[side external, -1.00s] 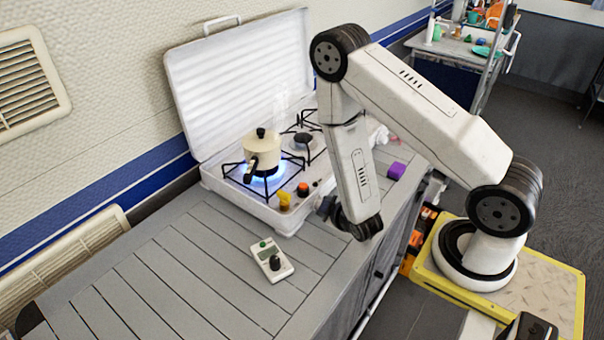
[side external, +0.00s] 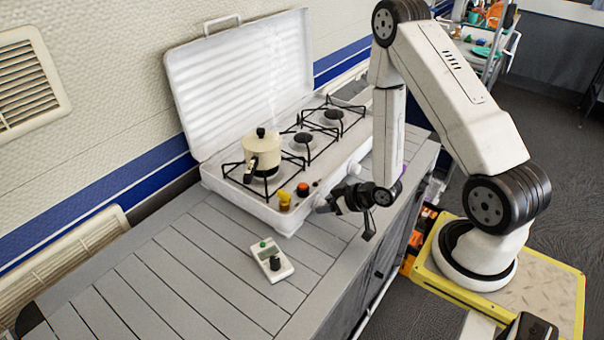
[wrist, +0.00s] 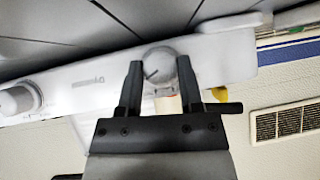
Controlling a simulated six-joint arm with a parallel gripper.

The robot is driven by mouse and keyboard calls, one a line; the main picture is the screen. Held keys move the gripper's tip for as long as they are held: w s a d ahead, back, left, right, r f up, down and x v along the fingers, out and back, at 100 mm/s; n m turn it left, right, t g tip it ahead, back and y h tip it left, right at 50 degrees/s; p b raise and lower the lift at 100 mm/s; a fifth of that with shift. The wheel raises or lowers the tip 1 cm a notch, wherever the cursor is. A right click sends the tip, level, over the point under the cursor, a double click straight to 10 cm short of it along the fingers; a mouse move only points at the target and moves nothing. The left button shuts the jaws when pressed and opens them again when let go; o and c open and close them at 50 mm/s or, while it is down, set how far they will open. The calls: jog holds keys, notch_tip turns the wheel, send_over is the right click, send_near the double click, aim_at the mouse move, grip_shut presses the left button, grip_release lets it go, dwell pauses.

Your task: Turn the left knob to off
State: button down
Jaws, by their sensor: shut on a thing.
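The white camping stove (side external: 255,207) stands on the counter with its lid up. In the wrist view, a round, pale left knob (wrist: 160,74) with a dark pointer line is on the stove's white front panel. My gripper (wrist: 159,63) has one finger on each side of this knob and is shut on it. A second pale knob (wrist: 16,101) shows at the left of the wrist view. No flame shows under the pot.
A cream pot (side external: 262,148) sits on the nearest burner, its dark handle toward the front. A yellow item (side external: 285,200) and a red-topped item (side external: 303,188) stand on the stove's front ledge. A white handheld device (side external: 283,271) lies on the counter; the counter's left part is clear.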

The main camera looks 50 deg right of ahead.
jog(key=shift+d+m+y, duration=0.1)
jog(key=shift+m+y, duration=0.5)
jog(key=shift+y, duration=0.3)
jog(key=c, duration=0.5)
grip_release()
jog(key=shift+c, duration=0.2)
jog(key=shift+s, duration=0.1)
jog(key=shift+v, duration=3.8)
